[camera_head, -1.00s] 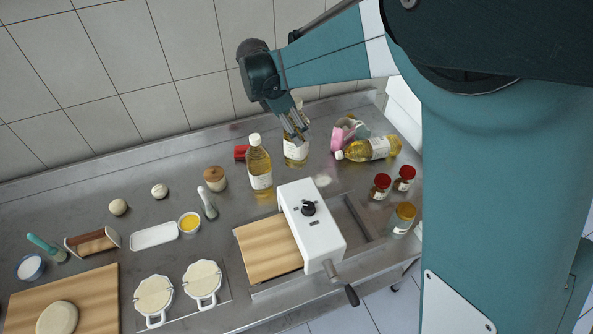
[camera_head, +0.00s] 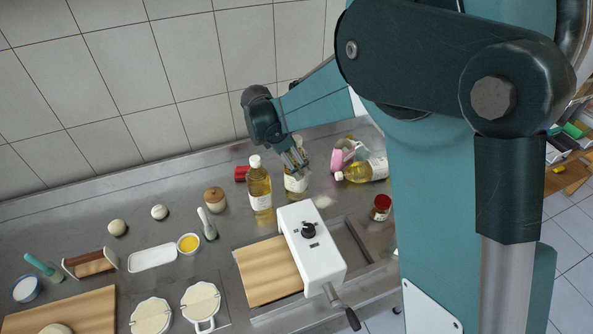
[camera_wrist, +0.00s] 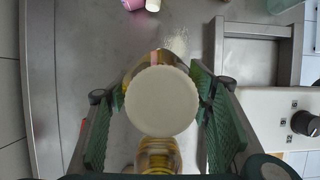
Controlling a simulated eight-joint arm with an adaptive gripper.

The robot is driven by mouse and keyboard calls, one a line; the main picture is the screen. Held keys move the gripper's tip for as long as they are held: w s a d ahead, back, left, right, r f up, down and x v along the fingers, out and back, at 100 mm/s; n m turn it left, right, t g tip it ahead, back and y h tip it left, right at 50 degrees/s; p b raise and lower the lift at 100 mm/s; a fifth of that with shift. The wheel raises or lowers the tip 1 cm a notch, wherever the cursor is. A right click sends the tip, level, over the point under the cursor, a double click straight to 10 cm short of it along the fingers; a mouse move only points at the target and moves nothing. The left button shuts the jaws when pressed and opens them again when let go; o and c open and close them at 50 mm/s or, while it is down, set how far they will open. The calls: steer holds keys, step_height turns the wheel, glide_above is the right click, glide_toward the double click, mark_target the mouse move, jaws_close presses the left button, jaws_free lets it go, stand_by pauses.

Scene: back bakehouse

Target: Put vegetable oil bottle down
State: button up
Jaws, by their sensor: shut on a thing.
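In the head view my gripper (camera_head: 293,160) is at the back of the metal counter, shut on a vegetable oil bottle (camera_head: 295,184) with yellow oil and a pale label. In the wrist view the bottle's white cap (camera_wrist: 161,101) fills the middle between the two green finger pads, and the cap hides most of its body. The bottle looks upright. Whether its base touches the counter I cannot tell. A second oil bottle (camera_head: 260,188) stands upright just left of it. A third oil bottle (camera_head: 366,170) lies on its side to the right.
The white dough roller machine (camera_head: 312,243) with a crank stands in front of the held bottle. A pink item (camera_head: 342,155) lies by the fallen bottle. A red-lidded jar (camera_head: 381,207), a wooden-lidded jar (camera_head: 215,200) and a red object (camera_head: 242,173) are nearby. White powder (camera_head: 322,201) lies on the counter.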

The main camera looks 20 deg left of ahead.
steer(key=shift+f, duration=0.1)
steer(key=shift+f, duration=1.9)
steer(key=o, duration=1.7)
steer(key=shift+o, duration=0.2)
steer(key=v, duration=1.2)
steer(key=shift+d, duration=0.1)
